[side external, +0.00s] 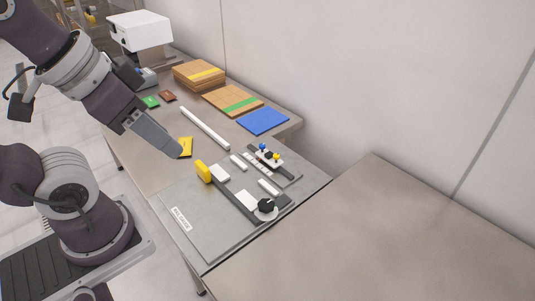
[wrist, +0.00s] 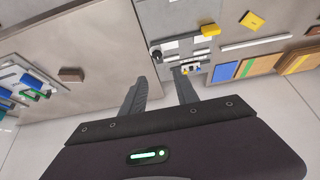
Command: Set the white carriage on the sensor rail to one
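A grey panel (side external: 185,238) lies on the table. In the wrist view the carriage (wrist: 190,68) is small, just beyond the right fingertip. A longer dark rail (side external: 235,191) has a yellow block (side external: 203,171) at one end and a black knob (side external: 266,205) at the other. Which marks the carriage lines up with is too small to read. My gripper (side external: 181,152) is above the table, left of the panel, fingers apart and empty.
A yellow piece (side external: 186,147), a white bar (side external: 205,128), a blue sheet (side external: 263,121) and tan boards (side external: 233,100) lie behind the panel. A white device (side external: 140,31) stands at the far end. The near-right tabletop (side external: 390,235) is bare beside the wall.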

